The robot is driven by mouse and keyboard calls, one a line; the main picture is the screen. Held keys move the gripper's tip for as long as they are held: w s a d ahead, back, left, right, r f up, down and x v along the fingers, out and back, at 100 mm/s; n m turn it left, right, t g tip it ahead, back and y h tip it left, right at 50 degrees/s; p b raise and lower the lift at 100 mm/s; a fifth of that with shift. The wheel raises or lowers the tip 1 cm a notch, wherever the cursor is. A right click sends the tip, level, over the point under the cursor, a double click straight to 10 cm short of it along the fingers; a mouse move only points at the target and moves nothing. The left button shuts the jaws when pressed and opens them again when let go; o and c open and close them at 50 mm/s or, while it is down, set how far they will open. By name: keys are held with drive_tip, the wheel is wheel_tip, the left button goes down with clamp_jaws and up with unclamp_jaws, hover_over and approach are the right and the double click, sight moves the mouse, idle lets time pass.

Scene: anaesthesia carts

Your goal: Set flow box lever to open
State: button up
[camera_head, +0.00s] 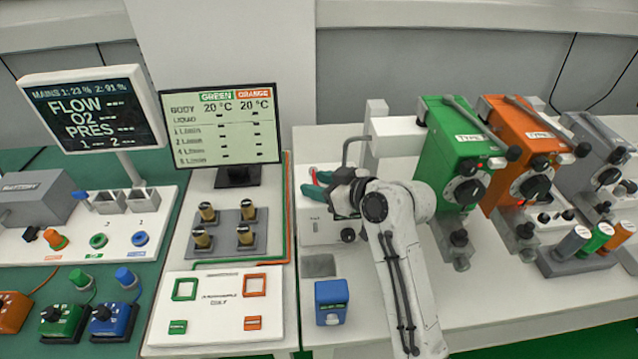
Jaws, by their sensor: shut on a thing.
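The white flow box (314,229) stands on the white bench right of the two-part display cart, with a dark knob low on its front. Its lever (313,171) shows only as a small reddish tip at the top of the box; the rest is hidden by my gripper. My gripper (313,184), with teal fingers, comes in from the right at the top of the box. Its fingers are closed around the lever. Whether the lever stands at open or closed cannot be told from here.
A blue box (331,302) stands on the bench in front of the flow box. Green (450,155), orange (520,155) and grey (597,155) vaporizer units stand to the right. A monitor (224,126) and several brass-coloured knobs are on the left. The front right bench is mostly clear.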

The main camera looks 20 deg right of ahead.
drive_tip(key=shift+a, duration=0.2)
clamp_jaws()
drive_tip(key=shift+d+n+y+b, duration=0.3)
drive_tip(key=shift+n+y, duration=0.1)
drive_tip(key=shift+y, duration=0.1)
drive_tip(key=shift+r+n+g+y, duration=0.1)
drive_tip(key=shift+n+g+y, duration=0.3)
drive_tip(key=shift+a, duration=0.1)
drive_tip(key=o, duration=0.9)
unclamp_jaws()
drive_tip(key=shift+c, duration=0.2)
